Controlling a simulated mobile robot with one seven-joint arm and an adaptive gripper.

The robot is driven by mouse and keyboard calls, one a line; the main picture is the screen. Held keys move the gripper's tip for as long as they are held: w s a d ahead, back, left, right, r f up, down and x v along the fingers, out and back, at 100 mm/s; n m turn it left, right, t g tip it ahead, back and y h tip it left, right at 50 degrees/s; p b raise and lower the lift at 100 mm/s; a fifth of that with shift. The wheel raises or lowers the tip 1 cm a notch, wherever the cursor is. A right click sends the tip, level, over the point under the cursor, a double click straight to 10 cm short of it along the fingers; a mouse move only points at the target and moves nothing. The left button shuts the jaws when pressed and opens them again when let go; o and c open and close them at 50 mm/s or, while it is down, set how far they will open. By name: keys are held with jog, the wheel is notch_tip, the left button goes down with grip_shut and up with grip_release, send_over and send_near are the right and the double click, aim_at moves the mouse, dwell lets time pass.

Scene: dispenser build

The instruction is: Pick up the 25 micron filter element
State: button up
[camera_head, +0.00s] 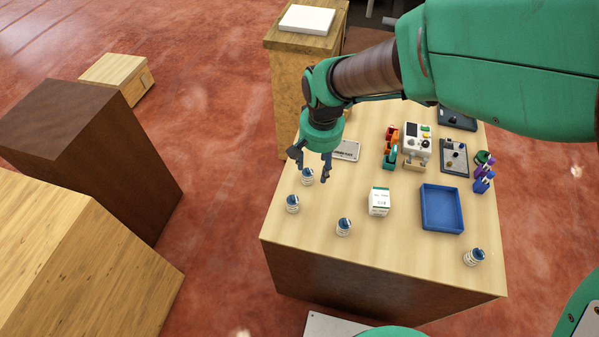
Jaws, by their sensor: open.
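Several small white cylinders with blue tops stand on the wooden table; their labels are too small to read, so I cannot tell which is the 25 micron filter element. One cylinder (308,177) is just below my gripper (311,169), between its fingertips as seen from here. A second cylinder (292,205) is nearer the left edge, a third cylinder (344,227) nearer the front, and another cylinder (475,257) at the front right corner. My gripper points down with its fingers spread, open and empty. I cannot tell its height above the cylinder.
On the table (400,262) are a white box (379,201), a blue tray (442,208), a white device (416,143), orange and teal parts (390,146), a grey panel (454,157) and purple and green parts (485,171). A flat grey plate (346,150) lies behind my gripper.

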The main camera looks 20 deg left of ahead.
send_over(293, 203)
jog(key=w, duration=0.1)
notch_tip(293, 203, down, 8)
jog(key=shift+w+a+g+h, duration=0.15)
jog(key=shift+a+g+h, duration=0.15)
jog(key=shift+a+g, duration=0.1)
notch_tip(293, 203, down, 8)
jog(key=shift+r, duration=0.1)
jog(key=shift+f, duration=0.4)
jog(key=shift+d+f, duration=0.2)
jog(key=shift+f, duration=2.4)
jog(key=shift+c, duration=0.2)
